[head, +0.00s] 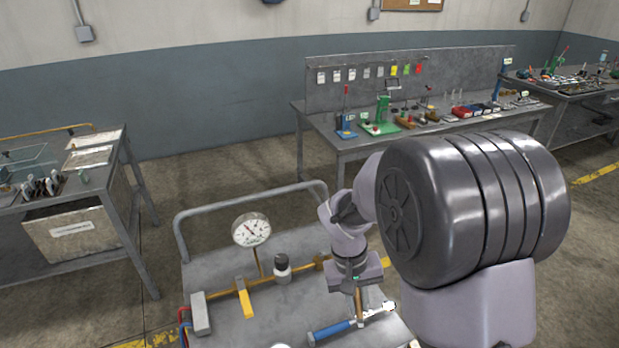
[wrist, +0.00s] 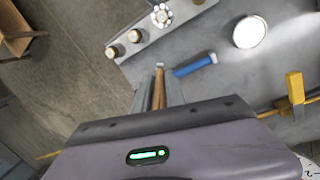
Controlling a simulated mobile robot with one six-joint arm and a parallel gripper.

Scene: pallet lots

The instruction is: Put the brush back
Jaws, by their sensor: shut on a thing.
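My gripper (head: 358,288) is over the right part of the grey cart top. In the wrist view my gripper (wrist: 158,98) is shut on a slim tan wooden handle with a pale tip, which looks like the brush (wrist: 159,86). In the head view the brush (head: 359,304) shows as a short brown piece below the jaws. I cannot tell whether its lower end touches the cart, and its bristles are not clear.
The cart (head: 222,328) carries a blue-handled tool (head: 331,330) close to the brush, a dial gauge (head: 252,230), a brass pipe with a yellow lever (head: 245,300) and a dark-capped jar (head: 282,267). Benches stand left (head: 110,150) and behind (head: 345,145).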

